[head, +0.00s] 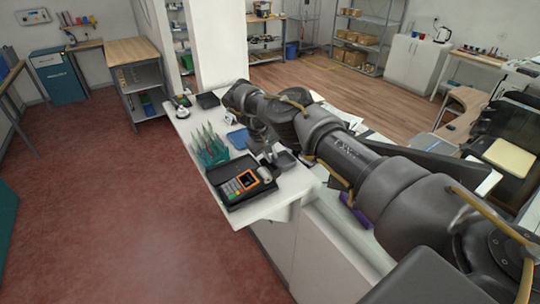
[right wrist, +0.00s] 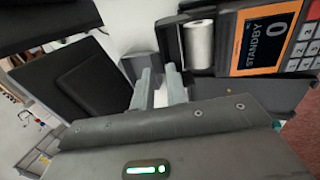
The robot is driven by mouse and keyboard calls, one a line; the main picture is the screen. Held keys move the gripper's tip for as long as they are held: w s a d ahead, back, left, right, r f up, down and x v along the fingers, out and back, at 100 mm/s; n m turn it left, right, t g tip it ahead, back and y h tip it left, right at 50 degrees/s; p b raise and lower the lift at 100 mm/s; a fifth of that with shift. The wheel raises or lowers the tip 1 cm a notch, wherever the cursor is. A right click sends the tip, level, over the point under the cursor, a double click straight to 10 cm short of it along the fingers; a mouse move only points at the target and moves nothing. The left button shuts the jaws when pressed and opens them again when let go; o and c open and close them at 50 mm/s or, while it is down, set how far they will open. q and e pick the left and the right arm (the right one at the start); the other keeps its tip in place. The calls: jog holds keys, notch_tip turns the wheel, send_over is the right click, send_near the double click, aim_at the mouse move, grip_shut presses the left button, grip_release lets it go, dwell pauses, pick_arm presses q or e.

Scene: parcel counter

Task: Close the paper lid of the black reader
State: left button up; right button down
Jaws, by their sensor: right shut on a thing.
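The black reader (head: 240,184) lies on the white counter, with an orange-framed screen and keypad. Its screen (right wrist: 265,35) reads STANDBY 0 in the right wrist view. A white paper roll (head: 265,174) lies exposed at its end; it also shows in the right wrist view (right wrist: 200,44). The dark grey paper lid (head: 285,160) stands open beside the roll. My right gripper (head: 268,154) is at the lid, fingers pointing down. In the right wrist view its fingers (right wrist: 160,92) are close together at the lid (right wrist: 168,42), shut on it; the exact contact is partly hidden. My left gripper is not in view.
A blue tray (head: 238,138) and a small black box (head: 208,100) lie further back on the counter. A dark monitor (head: 425,168) stands to the right behind my arm. The red floor on the left is clear.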

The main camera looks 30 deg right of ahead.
jog(key=c, duration=1.5)
grip_release()
jog(key=shift+o, duration=0.2)
jog(key=shift+r, duration=0.15)
jog(key=v, duration=1)
jog(key=shift+r, duration=0.25)
jog(key=shift+a, duration=0.15)
